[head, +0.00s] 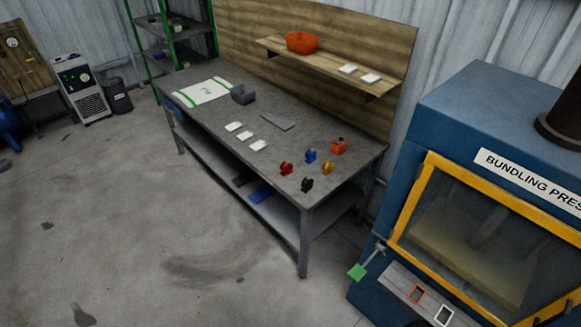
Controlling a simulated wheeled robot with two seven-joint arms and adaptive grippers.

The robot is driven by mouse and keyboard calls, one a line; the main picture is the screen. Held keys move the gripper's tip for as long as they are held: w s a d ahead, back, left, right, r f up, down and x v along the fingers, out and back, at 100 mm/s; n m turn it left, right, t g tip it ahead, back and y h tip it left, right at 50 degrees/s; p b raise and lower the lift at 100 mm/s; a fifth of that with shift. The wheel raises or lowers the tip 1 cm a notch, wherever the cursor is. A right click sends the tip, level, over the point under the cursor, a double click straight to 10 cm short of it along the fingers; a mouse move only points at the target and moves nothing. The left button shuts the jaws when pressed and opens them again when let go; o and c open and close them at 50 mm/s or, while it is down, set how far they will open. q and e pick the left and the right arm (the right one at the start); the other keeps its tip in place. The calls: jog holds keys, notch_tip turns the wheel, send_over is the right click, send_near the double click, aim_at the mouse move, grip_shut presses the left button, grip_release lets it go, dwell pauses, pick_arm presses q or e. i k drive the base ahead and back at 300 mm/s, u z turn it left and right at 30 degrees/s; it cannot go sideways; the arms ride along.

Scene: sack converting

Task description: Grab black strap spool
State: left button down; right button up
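The black strap spool (307,185) stands on the grey workbench (215,125), close to its front edge near the right end. A red spool (286,169) is just left of it, a yellow spool (327,168) is to its right and behind, and a blue spool (310,156) is behind it. They stand apart from one another. Neither of my grippers shows in the head view.
An orange item (339,146) sits behind the spools. White pads (246,135), a grey plate (278,121) and a grey bin (243,94) are further left on the bench. A blue bundling press (455,130) stands at the right. The floor in front is clear.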

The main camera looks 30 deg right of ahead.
aim_at(307, 183)
jog(key=z, duration=0.05)
jog(key=i, duration=3.3)
jog(key=z, duration=3.25)
